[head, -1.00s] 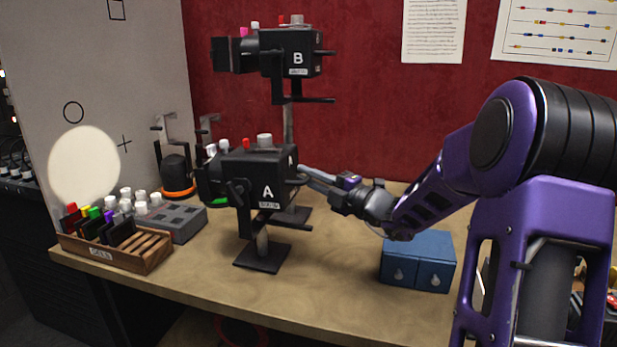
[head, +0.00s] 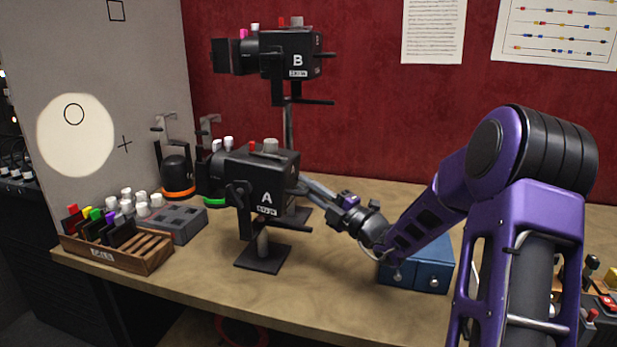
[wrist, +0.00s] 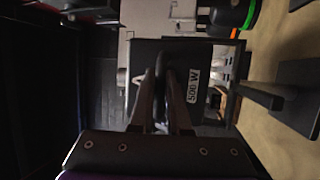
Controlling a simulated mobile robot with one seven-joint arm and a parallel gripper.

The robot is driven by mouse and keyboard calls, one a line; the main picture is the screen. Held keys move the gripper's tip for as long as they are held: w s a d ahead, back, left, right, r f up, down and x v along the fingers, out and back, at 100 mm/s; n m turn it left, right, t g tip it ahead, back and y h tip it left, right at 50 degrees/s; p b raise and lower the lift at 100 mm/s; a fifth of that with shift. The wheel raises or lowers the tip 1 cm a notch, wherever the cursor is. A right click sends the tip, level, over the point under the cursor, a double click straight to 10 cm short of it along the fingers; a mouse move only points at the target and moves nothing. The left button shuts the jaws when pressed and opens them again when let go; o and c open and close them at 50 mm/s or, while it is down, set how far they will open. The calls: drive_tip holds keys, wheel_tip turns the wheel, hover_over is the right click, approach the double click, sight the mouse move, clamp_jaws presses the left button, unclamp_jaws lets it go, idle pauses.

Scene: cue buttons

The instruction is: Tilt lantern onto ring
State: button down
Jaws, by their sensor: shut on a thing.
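Lantern A (head: 266,180) is a black box on a post with a flat foot on the bench, its front facing the grey screen (head: 150,60). Its back, with a "500 W" label, fills the middle of the wrist view (wrist: 195,60). My gripper (wrist: 162,75) is shut on a dark handle at the lantern's back; the exact grip is hard to see. In the head view my gripper (head: 303,184) is partly hidden behind the lantern. A round light spot (head: 75,150) lies on the screen. The ring (head: 74,114) is a thin black circle inside the spot, above its centre.
Lantern B (head: 290,60) stands higher behind lantern A. A wooden rack (head: 150,262) of coloured slides and a grey block (head: 180,222) are at the left. A blue drawer box (head: 432,262) sits under my forearm. The bench front is clear.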

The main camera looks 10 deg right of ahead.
drive_tip(key=shift+a+f+m+t, duration=0.1)
drive_tip(key=shift+f+m+t, duration=0.3)
drive_tip(key=shift+f+t, duration=0.3)
drive_tip(key=c, duration=0.9)
unclamp_jaws()
drive_tip(key=p+v, duration=0.1)
drive_tip(key=v, duration=1.1)
